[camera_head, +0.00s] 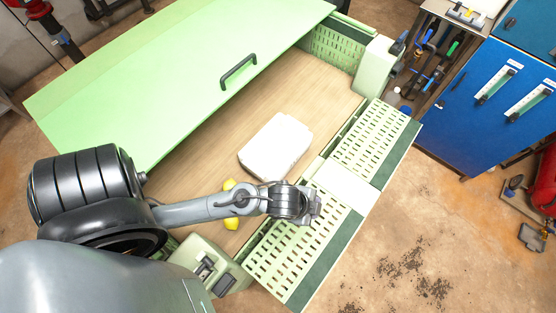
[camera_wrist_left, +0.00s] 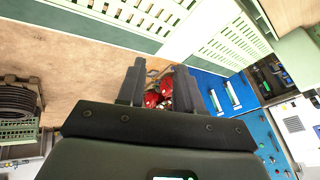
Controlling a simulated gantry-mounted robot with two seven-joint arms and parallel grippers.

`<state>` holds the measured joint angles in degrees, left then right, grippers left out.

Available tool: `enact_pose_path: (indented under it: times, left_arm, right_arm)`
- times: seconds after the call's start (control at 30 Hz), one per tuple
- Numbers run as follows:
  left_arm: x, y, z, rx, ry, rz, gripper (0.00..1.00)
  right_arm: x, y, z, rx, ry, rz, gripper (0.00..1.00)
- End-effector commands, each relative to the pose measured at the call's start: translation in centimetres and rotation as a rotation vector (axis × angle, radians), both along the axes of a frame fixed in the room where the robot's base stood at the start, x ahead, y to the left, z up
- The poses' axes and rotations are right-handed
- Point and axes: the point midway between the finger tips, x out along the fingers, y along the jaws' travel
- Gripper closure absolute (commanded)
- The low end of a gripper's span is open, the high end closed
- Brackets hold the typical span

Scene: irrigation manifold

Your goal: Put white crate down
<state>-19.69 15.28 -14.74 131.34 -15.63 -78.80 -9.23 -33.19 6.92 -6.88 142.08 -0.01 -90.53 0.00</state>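The white crate (camera_head: 276,147) sits on the wooden surface under the raised light green lid in the head view. It looks like a plain white block with rounded corners, and its inside cannot be made out. My left gripper (camera_head: 313,206) is to the lower right of the crate, apart from it, over the slotted green side panel. In the left wrist view my left gripper (camera_wrist_left: 159,68) has its two fingers apart with nothing between them; the crate is not seen there. My right gripper is in neither view.
A green lid (camera_head: 170,80) with a dark handle stands behind the crate. Yellow objects (camera_head: 231,222) lie partly hidden by my left arm. Slotted panels (camera_head: 375,140) edge the front. A blue cabinet (camera_head: 490,100) stands at right. Bare wood (camera_head: 315,85) is free beyond the crate.

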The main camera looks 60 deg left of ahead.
Motion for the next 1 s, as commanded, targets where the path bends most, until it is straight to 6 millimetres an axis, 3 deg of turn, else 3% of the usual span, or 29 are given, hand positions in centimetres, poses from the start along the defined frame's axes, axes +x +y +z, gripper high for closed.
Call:
enact_pose_path:
  times: [0.03,0.2,0.33,0.77,1.0]
  left_arm:
    - [-1.7,1.0,0.3,-0.049,0.045,0.126,0.65]
    - [-6.0,4.0,0.9,-0.151,0.162,0.449,0.65]
    - [-7.8,5.0,1.1,-0.187,0.209,0.572,0.65]
    - [-8.3,5.3,1.5,-0.195,0.221,0.604,0.65]
    - [-8.2,5.3,5.2,-0.195,0.221,0.602,0.65]
  right_arm:
    - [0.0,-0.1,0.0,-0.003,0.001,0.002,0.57]
    - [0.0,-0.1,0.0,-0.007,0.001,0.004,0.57]
    - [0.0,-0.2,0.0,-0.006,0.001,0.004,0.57]
    - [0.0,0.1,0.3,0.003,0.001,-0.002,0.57]
    - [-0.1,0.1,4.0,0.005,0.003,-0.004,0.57]
